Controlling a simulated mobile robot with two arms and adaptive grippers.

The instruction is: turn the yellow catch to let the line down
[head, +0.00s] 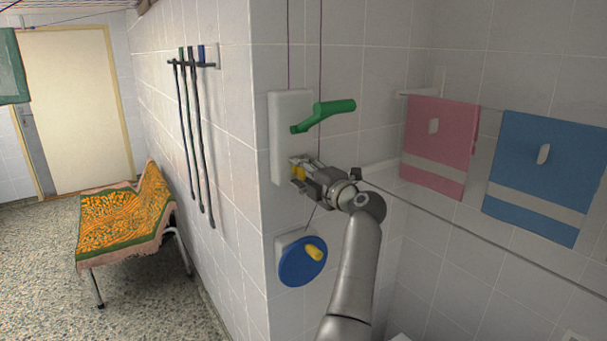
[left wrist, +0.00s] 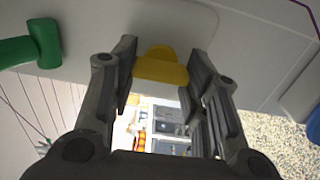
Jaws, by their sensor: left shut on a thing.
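The yellow catch (head: 297,172) is on the lower part of a white wall plate (head: 288,110). My left gripper (head: 301,180) is at the plate, shut on the catch from its two sides. In the left wrist view the catch (left wrist: 161,68) shows between the two fingers of the gripper (left wrist: 160,80). In the head view the gripper partly hides the catch. Two thin purple lines (head: 320,50) come down from above to the plate area. My right gripper is not in view.
A green handle (head: 325,114) sticks out just above the gripper. A blue wheel (head: 296,266) with a yellow knob (head: 314,254) is below. Pink (head: 440,140) and blue (head: 545,170) towels hang at right. A bench with an orange towel (head: 125,215) stands at left.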

